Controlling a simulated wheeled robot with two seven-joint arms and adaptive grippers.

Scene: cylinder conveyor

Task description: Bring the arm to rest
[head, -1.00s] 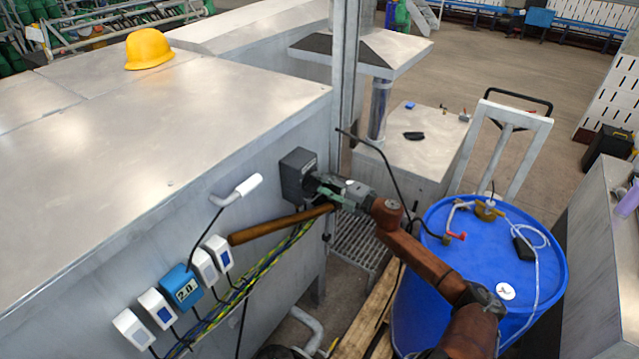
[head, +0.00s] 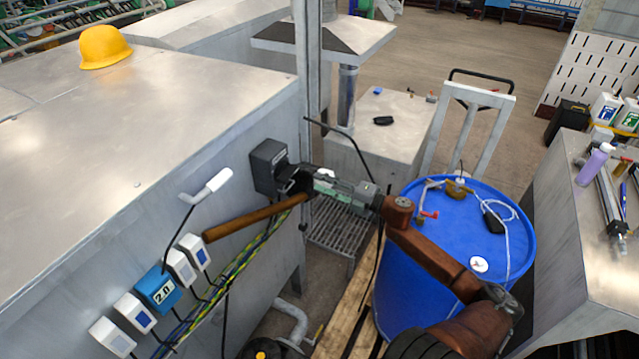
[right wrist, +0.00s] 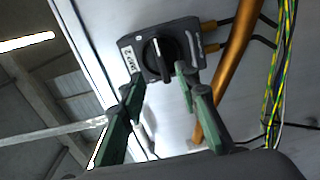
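My right gripper (head: 298,182) is in front of a dark grey switch box (head: 268,166) on the side wall of the large metal cabinet. In the right wrist view, the switch box (right wrist: 165,50) has a black rotary knob (right wrist: 159,60) on its face. The two green fingers of the right gripper (right wrist: 154,82) are spread apart, with nothing between them, and the knob shows beyond their tips. My right arm (head: 430,255) comes in from the lower right, passing in front of the blue barrel. My left gripper is in neither view.
A copper-coloured pipe (head: 250,219) and yellow-green cables (head: 232,270) run close below the switch box. The blue barrel (head: 400,300) stands under my right arm. A workbench (head: 565,235) is at the right. A yellow helmet (head: 104,47) lies on the cabinet top (head: 130,130).

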